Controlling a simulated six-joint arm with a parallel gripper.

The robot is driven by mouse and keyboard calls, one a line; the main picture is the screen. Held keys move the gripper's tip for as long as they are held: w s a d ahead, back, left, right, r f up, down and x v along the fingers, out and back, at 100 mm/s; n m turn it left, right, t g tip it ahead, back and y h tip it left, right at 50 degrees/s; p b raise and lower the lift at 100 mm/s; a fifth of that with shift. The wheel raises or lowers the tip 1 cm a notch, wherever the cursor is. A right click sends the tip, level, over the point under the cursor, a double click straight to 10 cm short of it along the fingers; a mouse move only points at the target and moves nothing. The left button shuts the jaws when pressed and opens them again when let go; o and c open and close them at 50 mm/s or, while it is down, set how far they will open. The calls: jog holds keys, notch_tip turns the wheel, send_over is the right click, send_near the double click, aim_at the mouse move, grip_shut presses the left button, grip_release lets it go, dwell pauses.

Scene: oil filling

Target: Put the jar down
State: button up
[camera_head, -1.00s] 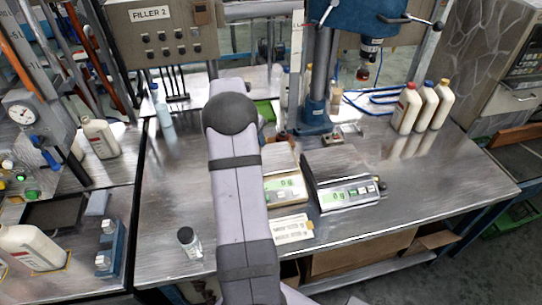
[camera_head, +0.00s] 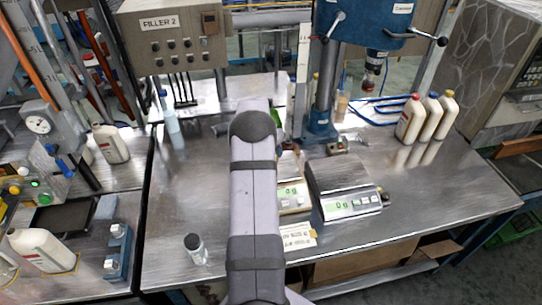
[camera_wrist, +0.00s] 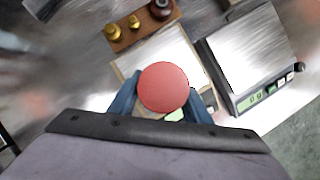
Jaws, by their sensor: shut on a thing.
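My gripper (camera_wrist: 162,97) is shut on a jar, of which the round red lid (camera_wrist: 163,86) shows from above in the wrist view. The blue fingers stand on either side of the lid. The jar's body is hidden under the lid. In the wrist view the jar is in front of the left scale (camera_wrist: 180,50); I cannot tell whether it touches it. In the head view my arm hides the gripper, the jar and part of the left scale (camera_head: 292,190).
A right scale (camera_head: 345,182) stands beside the left one. A small dark-capped jar (camera_head: 197,250) stands left of my arm. A wooden block with weights (camera_wrist: 140,32) lies behind the scales. White bottles (camera_head: 410,120) stand at the back right. The bench's right front is clear.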

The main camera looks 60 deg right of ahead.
jog(key=shift+f+p, duration=0.95)
jog(key=shift+f, duration=1.3)
jog(key=shift+f, duration=0.1)
jog(key=shift+f, duration=0.15)
jog(key=o, duration=1.2)
jog(key=shift+c, duration=0.2)
jog(key=shift+r, duration=0.3)
jog(key=b+v, duration=0.4)
jog(key=v, duration=0.7)
jog(key=shift+a+r, duration=0.25)
jog(key=shift+r, duration=0.1)
